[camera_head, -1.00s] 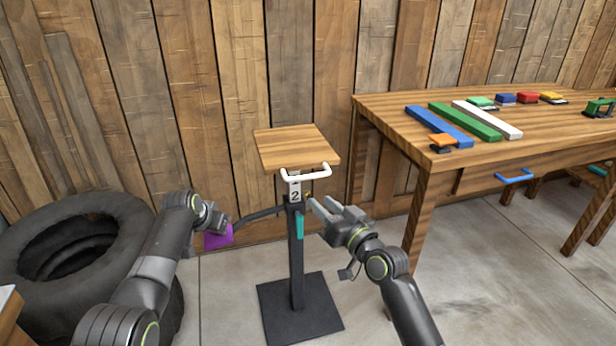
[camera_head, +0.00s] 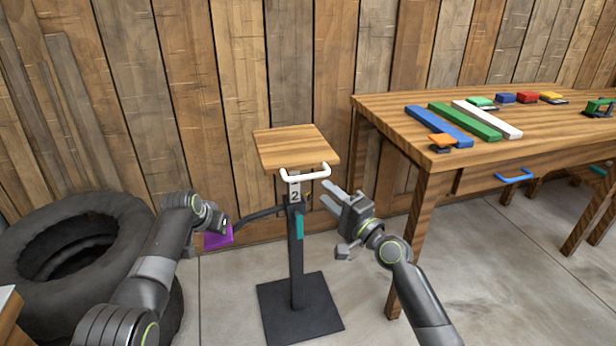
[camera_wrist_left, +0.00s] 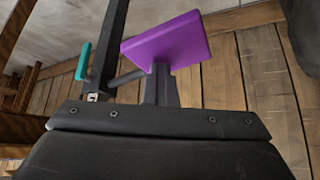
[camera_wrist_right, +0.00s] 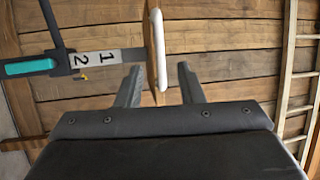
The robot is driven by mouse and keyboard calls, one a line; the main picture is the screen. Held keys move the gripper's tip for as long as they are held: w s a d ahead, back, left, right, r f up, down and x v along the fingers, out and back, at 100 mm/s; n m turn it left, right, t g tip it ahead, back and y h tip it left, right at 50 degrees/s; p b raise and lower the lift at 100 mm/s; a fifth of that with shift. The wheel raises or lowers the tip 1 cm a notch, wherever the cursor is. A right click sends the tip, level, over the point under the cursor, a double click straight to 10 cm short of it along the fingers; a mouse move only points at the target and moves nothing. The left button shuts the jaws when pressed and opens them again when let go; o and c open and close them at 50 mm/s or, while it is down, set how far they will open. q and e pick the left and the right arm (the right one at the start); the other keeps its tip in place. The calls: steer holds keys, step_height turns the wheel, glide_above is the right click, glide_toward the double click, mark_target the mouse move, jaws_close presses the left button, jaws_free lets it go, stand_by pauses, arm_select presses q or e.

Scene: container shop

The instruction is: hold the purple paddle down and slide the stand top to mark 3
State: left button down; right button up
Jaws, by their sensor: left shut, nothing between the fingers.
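The stand has a wooden top (camera_head: 296,147) with a white handle (camera_head: 305,174) at its front edge, on a dark post (camera_head: 297,250). The number 2 shows on the pale scale (camera_head: 295,190) under the top; the right wrist view shows 1 and 2 on it (camera_wrist_right: 97,58). The purple paddle (camera_head: 218,238) sticks out left of the post. My left gripper (camera_head: 218,221) is shut at the paddle, its closed tips against or very near it in the left wrist view (camera_wrist_left: 160,72). My right gripper (camera_head: 341,190) is open and empty, right of and slightly below the white handle, apart from it.
A teal lever (camera_head: 300,227) hangs on the post. A wooden table (camera_head: 390,112) with coloured bars and blocks stands right. A black tire (camera_head: 90,235) lies left, near my left arm. A plank wall is behind; floor in front is clear.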

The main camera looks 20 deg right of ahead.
mark_target(308, 177)
steer(key=x, duration=0.8)
steer(key=shift+w+a, duration=0.1)
steer(key=shift+w, duration=0.05)
jaws_close()
